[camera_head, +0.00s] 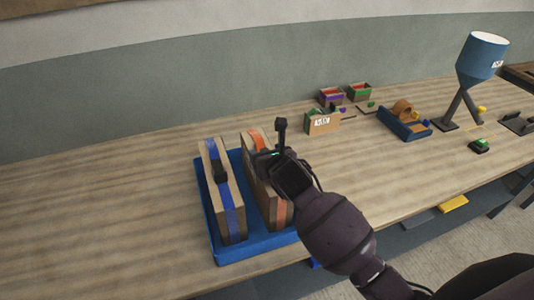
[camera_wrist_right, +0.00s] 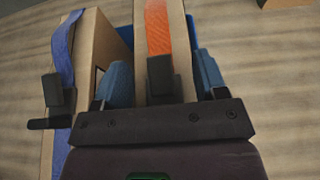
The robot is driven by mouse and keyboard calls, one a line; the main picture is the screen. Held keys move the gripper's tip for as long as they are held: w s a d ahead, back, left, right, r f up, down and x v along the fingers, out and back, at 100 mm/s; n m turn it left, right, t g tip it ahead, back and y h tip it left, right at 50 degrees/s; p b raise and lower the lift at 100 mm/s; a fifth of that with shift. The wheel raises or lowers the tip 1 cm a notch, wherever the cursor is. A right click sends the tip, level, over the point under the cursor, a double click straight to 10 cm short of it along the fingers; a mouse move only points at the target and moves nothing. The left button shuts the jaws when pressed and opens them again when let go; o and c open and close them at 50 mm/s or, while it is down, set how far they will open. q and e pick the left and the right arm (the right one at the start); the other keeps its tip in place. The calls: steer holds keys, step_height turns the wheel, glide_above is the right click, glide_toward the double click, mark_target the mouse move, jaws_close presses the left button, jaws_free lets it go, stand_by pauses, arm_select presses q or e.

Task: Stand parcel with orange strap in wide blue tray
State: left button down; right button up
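The parcel with the orange strap (camera_head: 282,211) stands on edge in the right part of the wide blue tray (camera_head: 233,254). Its orange strap and dark top handle also show in the right wrist view (camera_wrist_right: 159,30). My right gripper (camera_head: 266,160) is at the top of this parcel. In the right wrist view its two blue fingers (camera_wrist_right: 163,82) lie one on each side of the parcel and appear to press against it. The hand hides part of the parcel in the head view. My left gripper is not in view.
A parcel with a blue strap (camera_head: 231,207) stands upright in the tray's left part, beside a narrow gap. Small bins (camera_head: 331,97), a blue caddy (camera_head: 404,125) and a blue lamp-like funnel (camera_head: 481,58) stand farther right. The table left of the tray is clear.

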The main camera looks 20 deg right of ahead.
steer(key=shift+r, duration=0.2)
steer(key=v, duration=1.2)
steer(key=shift+b, duration=0.3)
